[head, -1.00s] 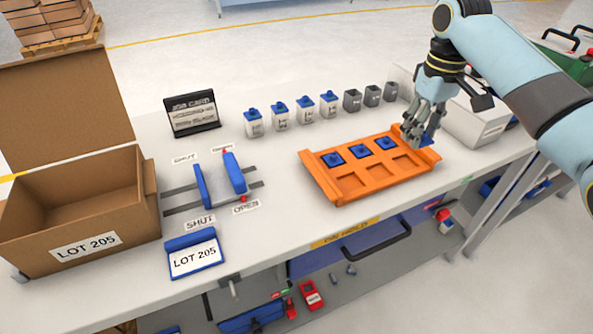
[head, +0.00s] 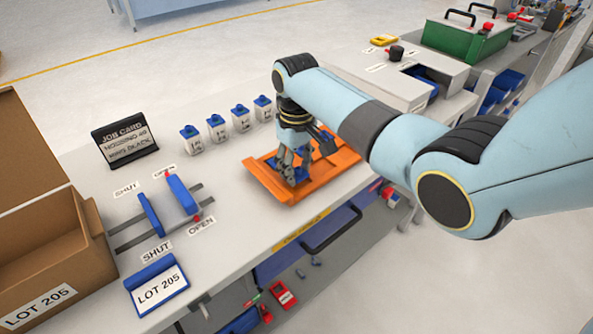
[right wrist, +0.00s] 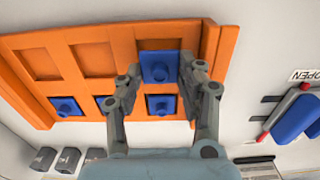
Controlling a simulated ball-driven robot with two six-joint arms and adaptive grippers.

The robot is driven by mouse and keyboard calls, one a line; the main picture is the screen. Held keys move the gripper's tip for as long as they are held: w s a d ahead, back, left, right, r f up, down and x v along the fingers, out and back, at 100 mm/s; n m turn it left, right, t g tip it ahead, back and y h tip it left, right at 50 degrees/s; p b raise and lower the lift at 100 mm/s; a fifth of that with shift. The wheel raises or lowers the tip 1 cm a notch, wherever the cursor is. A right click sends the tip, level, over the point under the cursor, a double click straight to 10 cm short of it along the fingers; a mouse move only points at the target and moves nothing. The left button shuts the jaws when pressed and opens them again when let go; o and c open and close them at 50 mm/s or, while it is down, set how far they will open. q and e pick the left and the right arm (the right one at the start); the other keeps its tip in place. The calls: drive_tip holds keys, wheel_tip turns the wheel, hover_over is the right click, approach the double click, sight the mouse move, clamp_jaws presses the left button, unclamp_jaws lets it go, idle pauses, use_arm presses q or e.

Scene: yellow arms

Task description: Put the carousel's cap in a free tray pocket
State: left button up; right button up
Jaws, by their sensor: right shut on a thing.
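My right gripper (head: 290,180) is over the front left part of the orange tray (head: 262,187). In the right wrist view, the right gripper (right wrist: 160,82) has its fingers on both sides of a blue square cap (right wrist: 157,66) and is shut on it. This cap is at the tray's near-row end pocket; I cannot tell whether it touches the floor. Other blue caps sit in the far row, one (right wrist: 66,106) at its end and one (right wrist: 161,105) beside the gripper. Two near-row pockets (right wrist: 95,52) are empty. My left gripper is not in view.
White bottles with blue tops (head: 216,128) stand behind the tray. A blue-sided fixture (head: 165,208), a job card stand (head: 124,140), a LOT 205 sign (head: 158,287) and an open carton (head: 45,250) are to the left. Grey cups (right wrist: 67,160) show in the right wrist view.

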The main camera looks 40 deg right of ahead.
drive_tip(key=shift+f, duration=0.85)
drive_tip(key=shift+s, duration=0.15)
